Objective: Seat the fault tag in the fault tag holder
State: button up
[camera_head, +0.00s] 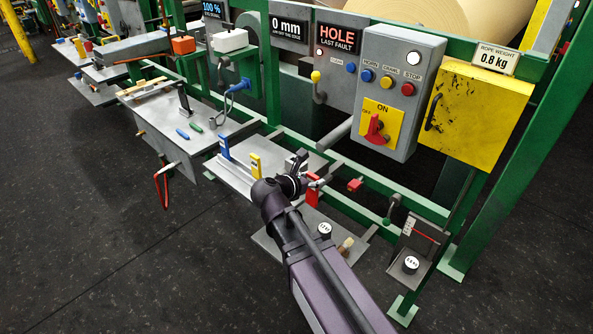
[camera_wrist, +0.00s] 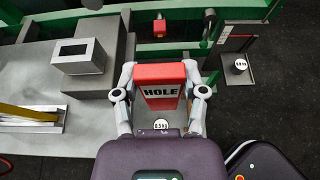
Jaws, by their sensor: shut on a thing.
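The red fault tag (camera_wrist: 160,74), marked HOLE, is between the two fingers of my gripper (camera_wrist: 160,88) in the wrist view. My gripper is shut on its sides, with the lettered face toward the camera. In the head view the red tag (camera_head: 313,197) shows beside my gripper (camera_head: 304,185), over the bench. A grey block with a dark slot (camera_wrist: 78,49), which looks like the fault tag holder, lies left of the tag in the wrist view, apart from it. Its slot looks empty. In the head view my arm partly hides this block.
A round weight (camera_head: 324,228) is near my arm. A green rail (camera_head: 345,170) runs behind, below the control box (camera_head: 396,92). A red block (camera_head: 355,184) sits near the rail.

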jog(key=w+a+r+p, duration=0.2)
jog(key=w+r+p, duration=0.3)
jog(key=w, duration=0.2)
jog(key=w+a+r+p, duration=0.3)
jog(key=w+r+p, duration=0.3)
jog(key=w, duration=0.1)
jog(key=shift+w+a, duration=0.3)
jog(key=shift+a, duration=0.05)
notch_tip(320, 180, down, 6)
jog(key=b, duration=0.6)
jog(key=shift+f+b, duration=0.15)
jog(key=shift+b, duration=0.15)
jog(key=shift+f+b, duration=1.75)
jog(key=shift+f, duration=0.05)
jog(key=shift+f, duration=0.15)
jog(key=o, duration=1)
jog(key=shift+o, duration=0.2)
